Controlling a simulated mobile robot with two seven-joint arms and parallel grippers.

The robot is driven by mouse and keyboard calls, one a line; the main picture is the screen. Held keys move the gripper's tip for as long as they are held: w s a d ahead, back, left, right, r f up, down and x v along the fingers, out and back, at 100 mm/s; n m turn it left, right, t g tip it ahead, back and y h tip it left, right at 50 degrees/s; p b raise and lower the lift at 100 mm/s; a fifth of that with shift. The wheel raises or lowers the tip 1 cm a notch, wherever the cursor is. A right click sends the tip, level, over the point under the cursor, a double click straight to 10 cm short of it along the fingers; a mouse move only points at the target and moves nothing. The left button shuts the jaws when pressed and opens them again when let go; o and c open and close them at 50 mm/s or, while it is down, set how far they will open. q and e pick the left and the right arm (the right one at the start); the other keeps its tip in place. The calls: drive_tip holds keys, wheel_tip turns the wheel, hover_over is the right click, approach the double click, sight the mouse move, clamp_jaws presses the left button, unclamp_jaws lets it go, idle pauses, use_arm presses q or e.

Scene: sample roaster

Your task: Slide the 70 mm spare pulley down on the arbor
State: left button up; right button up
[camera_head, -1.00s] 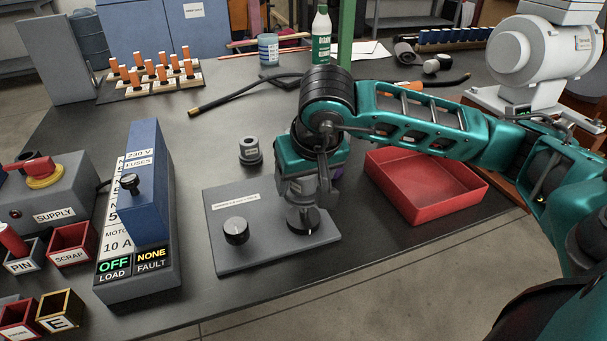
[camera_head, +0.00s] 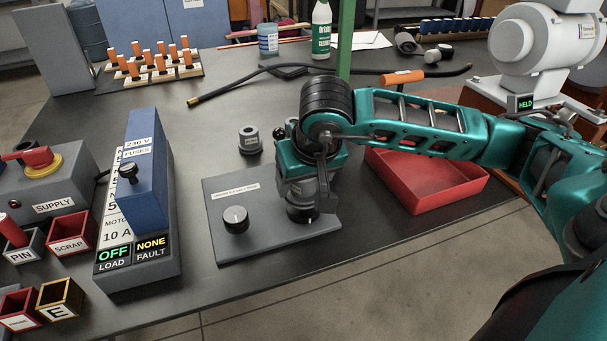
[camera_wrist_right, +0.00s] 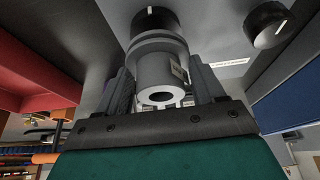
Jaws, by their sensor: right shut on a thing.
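My right gripper (camera_head: 306,196) is over the right part of a grey labelled plate (camera_head: 262,238). In the right wrist view my gripper (camera_wrist_right: 165,92) is shut around a grey stepped cylinder (camera_wrist_right: 157,70) with an open bore facing the camera; it appears to be the spare pulley. A small label shows on its side. Below it is a round black part with a white mark (camera_head: 301,213), close under the gripper and partly hidden. I cannot make out the arbor, or whether the pulley is around it. My left gripper is out of view.
A black knob (camera_head: 236,219) stands on the plate's left part. A small grey hollow cylinder (camera_head: 250,140) stands behind the plate. A red tray (camera_head: 440,203) lies to the right. The blue fuse box (camera_head: 147,185) stands left. A small display at the back right reads HELD (camera_head: 522,103).

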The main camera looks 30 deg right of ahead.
drive_tip(key=shift+f, duration=1.25)
drive_tip(key=o, duration=1.4)
drive_tip(key=shift+c, duration=0.2)
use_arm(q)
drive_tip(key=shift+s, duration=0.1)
use_arm(e)
drive_tip(key=shift+s+r, duration=0.1)
drive_tip(key=shift+r, duration=0.25)
use_arm(q)
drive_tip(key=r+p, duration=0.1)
drive_tip(key=p, duration=0.1)
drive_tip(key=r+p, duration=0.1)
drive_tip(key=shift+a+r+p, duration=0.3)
drive_tip(key=shift+p, duration=0.1)
use_arm(e)
drive_tip(key=v, duration=1.2)
drive_tip(key=shift+s, duration=0.15)
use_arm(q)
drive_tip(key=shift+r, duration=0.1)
use_arm(e)
drive_tip(key=shift+a, duration=0.1)
